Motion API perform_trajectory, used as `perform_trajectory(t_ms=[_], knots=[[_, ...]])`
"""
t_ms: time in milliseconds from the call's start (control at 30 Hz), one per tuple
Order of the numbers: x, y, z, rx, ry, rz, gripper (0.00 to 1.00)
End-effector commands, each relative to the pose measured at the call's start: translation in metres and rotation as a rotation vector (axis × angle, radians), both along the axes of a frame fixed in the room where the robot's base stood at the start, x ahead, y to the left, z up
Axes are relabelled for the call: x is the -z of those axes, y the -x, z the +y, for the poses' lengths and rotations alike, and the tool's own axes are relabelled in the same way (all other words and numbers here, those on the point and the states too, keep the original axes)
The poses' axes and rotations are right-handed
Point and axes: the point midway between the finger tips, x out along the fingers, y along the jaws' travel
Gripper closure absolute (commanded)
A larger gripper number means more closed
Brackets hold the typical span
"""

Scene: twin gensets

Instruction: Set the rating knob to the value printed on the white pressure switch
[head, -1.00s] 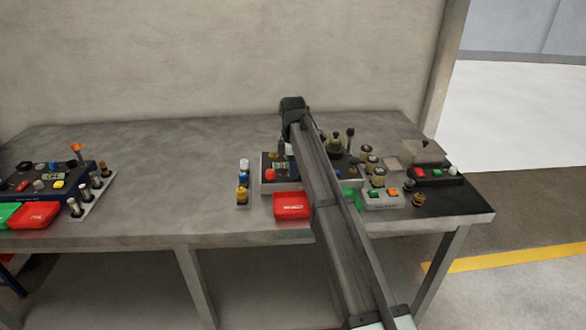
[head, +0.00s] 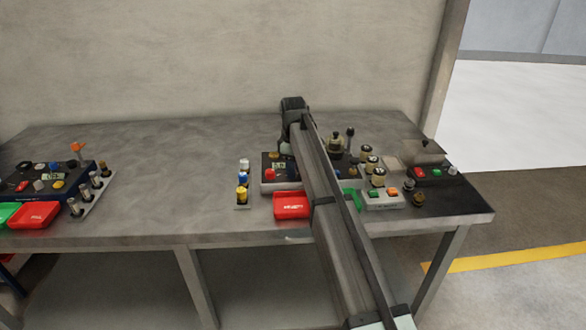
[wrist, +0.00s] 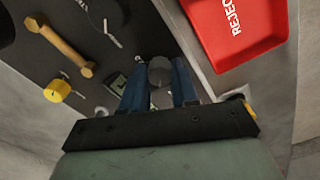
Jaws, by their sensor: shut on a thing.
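My gripper (wrist: 160,88) has its two blue fingers closed around a grey round knob (wrist: 160,70) on a dark panel (wrist: 95,20) in the wrist view. I cannot read any scale or pointer on that knob. In the head view my arm crosses the right-hand panel (head: 268,184) and hides its middle; the fingertips are hidden there. A small white-topped part (head: 244,165) stands in a row left of that panel. I cannot tell whether it is the white pressure switch, and no printed value is readable.
A red REJECT tray (head: 291,206) lies in front of the panel; it is close beside my gripper in the wrist view (wrist: 238,30). A yellow bar-shaped part (wrist: 62,48) and a yellow knob (wrist: 57,91) are nearby. Another panel (head: 75,183) stands far left; bare tabletop lies between.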

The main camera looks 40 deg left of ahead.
Motion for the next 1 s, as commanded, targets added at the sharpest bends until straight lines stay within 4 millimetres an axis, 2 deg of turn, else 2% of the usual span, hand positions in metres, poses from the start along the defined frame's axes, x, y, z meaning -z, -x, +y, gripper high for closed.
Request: perform_trajectory(t_ms=[1000], knots=[[-0.0009,-0.0001,0.0009,0.965,-0.002,-0.001,1.0]])
